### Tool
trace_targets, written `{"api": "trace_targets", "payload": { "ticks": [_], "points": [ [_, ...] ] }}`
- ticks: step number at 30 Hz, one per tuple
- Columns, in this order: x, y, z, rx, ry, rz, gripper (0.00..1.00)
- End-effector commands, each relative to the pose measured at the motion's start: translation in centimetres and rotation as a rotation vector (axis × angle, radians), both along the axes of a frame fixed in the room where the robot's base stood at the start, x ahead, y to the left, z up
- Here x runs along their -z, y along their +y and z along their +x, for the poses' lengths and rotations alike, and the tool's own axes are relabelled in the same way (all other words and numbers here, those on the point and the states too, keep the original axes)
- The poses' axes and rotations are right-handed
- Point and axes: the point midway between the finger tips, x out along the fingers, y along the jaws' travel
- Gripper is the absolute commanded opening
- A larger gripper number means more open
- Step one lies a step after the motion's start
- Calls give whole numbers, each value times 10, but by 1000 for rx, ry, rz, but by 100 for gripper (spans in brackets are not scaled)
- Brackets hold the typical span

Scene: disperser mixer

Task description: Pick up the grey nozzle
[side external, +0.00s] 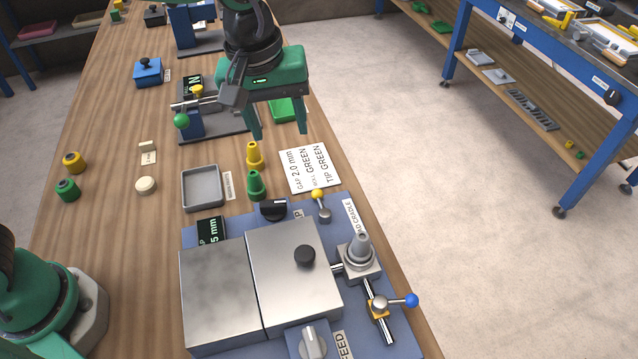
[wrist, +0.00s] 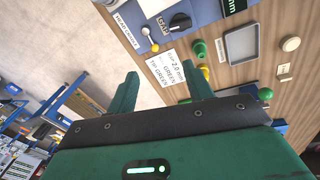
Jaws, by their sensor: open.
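The grey nozzle (side external: 361,246) stands upright in the metal cradle block (side external: 359,266) at the right side of the blue machine base. My gripper (side external: 279,135) is open and empty, above the table well behind and to the left of the grey nozzle. Its two green fingers show apart in the wrist view (wrist: 160,72), with nothing between them. I cannot make out the grey nozzle in the wrist view.
A yellow nozzle (side external: 254,156) and a green nozzle (side external: 257,186) stand near my gripper, beside a printed card (side external: 309,168). A grey tray (side external: 203,188) lies left of them. A yellow-tipped lever (side external: 320,205) and blue-knobbed lever (side external: 393,302) flank the cradle.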

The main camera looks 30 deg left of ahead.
Motion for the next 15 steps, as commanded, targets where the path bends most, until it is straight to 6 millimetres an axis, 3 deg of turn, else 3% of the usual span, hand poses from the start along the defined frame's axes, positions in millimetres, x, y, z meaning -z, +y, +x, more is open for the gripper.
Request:
{"api": "trace_targets", "payload": {
  "ticks": [9, 15],
  "points": [
    [46, -91, -1, -130, 90, 29, 51],
    [74, -136, -11, -206, 127, 55, 51]
  ]
}}
